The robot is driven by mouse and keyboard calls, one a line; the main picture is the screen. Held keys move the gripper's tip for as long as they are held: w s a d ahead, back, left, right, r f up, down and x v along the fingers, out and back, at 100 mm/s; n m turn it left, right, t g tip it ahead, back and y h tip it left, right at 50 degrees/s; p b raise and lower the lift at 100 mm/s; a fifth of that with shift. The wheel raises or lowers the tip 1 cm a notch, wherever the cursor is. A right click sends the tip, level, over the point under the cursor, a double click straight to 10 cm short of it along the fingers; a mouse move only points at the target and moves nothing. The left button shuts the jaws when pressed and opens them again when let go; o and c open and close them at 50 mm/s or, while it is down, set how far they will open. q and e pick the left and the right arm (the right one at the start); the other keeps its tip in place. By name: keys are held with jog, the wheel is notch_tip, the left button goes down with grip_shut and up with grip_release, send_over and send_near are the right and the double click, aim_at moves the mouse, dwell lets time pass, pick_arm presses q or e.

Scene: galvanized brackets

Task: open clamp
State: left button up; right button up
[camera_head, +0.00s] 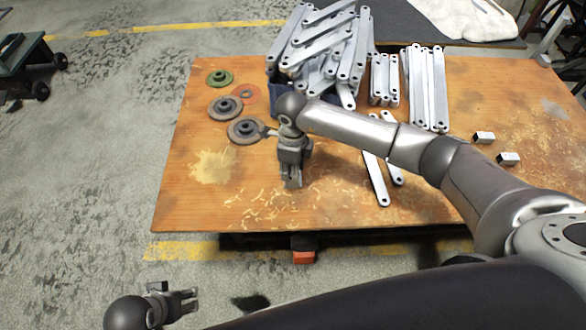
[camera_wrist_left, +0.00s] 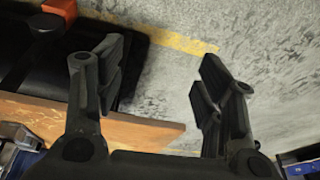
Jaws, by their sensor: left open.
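No clamp can be made out for certain. An orange block (camera_head: 303,257) sits at the table's front edge, just below it; an orange-red block also shows in the left wrist view (camera_wrist_left: 52,5), partly cut off at the top. My left gripper (camera_head: 190,299) is open and empty, low over the floor in front of the table, left of the orange block and apart from it. Its spread fingers show in the left wrist view (camera_wrist_left: 158,82). My right gripper (camera_head: 292,183) points down over the wooden table near its front; its finger gap is too small to judge.
The wooden table (camera_head: 340,212) holds a heap of galvanized brackets (camera_head: 320,45), upright bracket stacks (camera_head: 427,88), two loose brackets (camera_head: 375,178), several discs (camera_head: 225,107) and two small metal blocks (camera_head: 508,158).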

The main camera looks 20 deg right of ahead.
jog(key=shift+c, duration=0.7)
